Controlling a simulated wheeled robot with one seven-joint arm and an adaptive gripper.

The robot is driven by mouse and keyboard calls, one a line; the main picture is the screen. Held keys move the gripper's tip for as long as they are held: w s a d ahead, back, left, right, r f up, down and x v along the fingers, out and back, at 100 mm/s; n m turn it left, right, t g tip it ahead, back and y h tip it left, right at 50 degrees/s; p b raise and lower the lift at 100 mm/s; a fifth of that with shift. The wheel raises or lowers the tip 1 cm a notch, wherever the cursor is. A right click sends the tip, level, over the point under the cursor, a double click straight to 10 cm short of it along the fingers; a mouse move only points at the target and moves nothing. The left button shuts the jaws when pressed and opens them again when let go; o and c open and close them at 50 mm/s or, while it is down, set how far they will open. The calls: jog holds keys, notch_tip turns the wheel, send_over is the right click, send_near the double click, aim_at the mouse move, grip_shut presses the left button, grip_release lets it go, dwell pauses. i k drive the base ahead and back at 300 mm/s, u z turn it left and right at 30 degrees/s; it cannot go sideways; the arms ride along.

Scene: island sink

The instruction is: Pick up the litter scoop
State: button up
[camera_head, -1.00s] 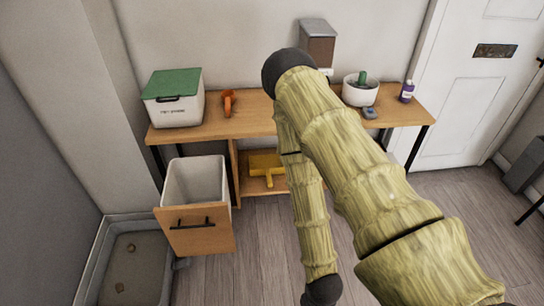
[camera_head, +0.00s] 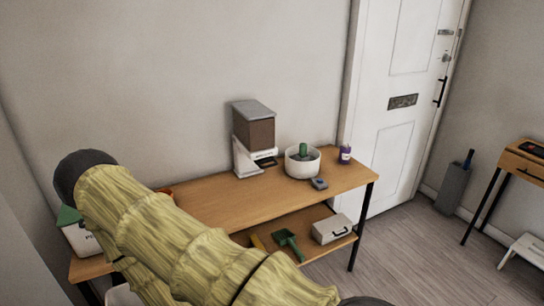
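A green tool with a broad head and a handle, which looks like the litter scoop (camera_head: 286,241), lies on the lower shelf of the wooden table. A small piece of an orange object (camera_head: 166,191) shows on the tabletop behind my arm. My bamboo-textured arm crosses the lower left of the view. My gripper is not in view.
The tabletop (camera_head: 235,199) carries a food dispenser (camera_head: 254,137), a white bowl with something green in it (camera_head: 302,162), a small grey-blue object (camera_head: 319,184) and a purple bottle (camera_head: 345,154). A white bin with a green lid (camera_head: 80,236) is partly hidden.

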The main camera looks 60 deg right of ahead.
aim_at(284, 236)
jog(key=z, duration=0.35)
jog(key=i, duration=0.65)
jog(key=z, duration=0.9)
jog(key=i, duration=0.35)
jog(key=z, duration=0.45)
